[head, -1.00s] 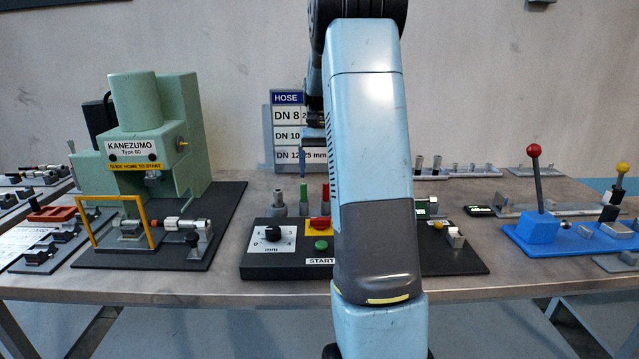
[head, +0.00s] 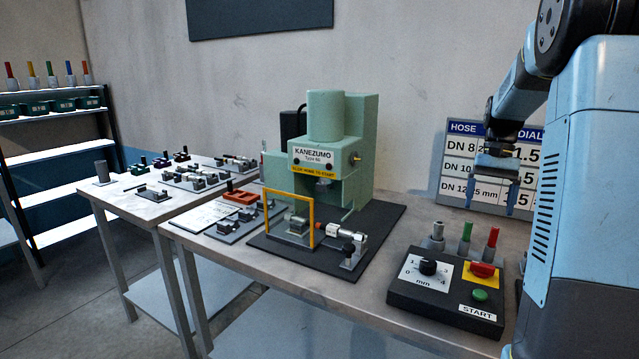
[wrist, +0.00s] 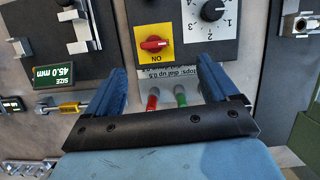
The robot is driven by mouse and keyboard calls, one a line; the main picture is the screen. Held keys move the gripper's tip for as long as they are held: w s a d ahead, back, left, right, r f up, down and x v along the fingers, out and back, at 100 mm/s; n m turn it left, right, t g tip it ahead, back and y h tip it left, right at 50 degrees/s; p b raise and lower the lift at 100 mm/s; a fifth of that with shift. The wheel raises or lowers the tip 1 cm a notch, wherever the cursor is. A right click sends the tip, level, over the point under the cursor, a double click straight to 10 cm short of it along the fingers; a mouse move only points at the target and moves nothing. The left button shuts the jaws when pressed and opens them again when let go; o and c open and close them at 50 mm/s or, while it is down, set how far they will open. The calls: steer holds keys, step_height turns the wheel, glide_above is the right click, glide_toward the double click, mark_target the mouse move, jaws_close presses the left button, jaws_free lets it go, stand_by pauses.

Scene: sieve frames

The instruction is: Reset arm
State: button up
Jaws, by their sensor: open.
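My gripper (head: 491,195) is raised in front of the hose dial chart at the right of the head view. Its two fingers point down and stand apart, with nothing between them. In the wrist view my gripper (wrist: 160,80) shows two blue fingers spread wide above the control box (wrist: 205,35). My light blue arm covers the right edge of the head view. The control box (head: 410,296) has a black dial, a red switch on yellow and a green START button.
A green KANEZUMO press (head: 325,115) stands on a black base with a yellow frame (head: 264,218) at its front. A second table (head: 150,208) and a shelf (head: 50,155) stand at the left. A hose chart (head: 462,160) stands behind the box.

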steer(key=s+a+r+n+t+h, duration=0.2)
steer(key=s+a+r+n+t, duration=0.3)
steer(key=s+a, duration=0.7)
steer(key=s+a+t, duration=0.3)
steer(key=s+a, duration=0.4)
steer(key=s, duration=0.5)
steer(key=shift+s+a+f+n+t, duration=0.2)
steer(key=shift+f+n+t, duration=0.1)
steer(key=shift+f+t, duration=0.15)
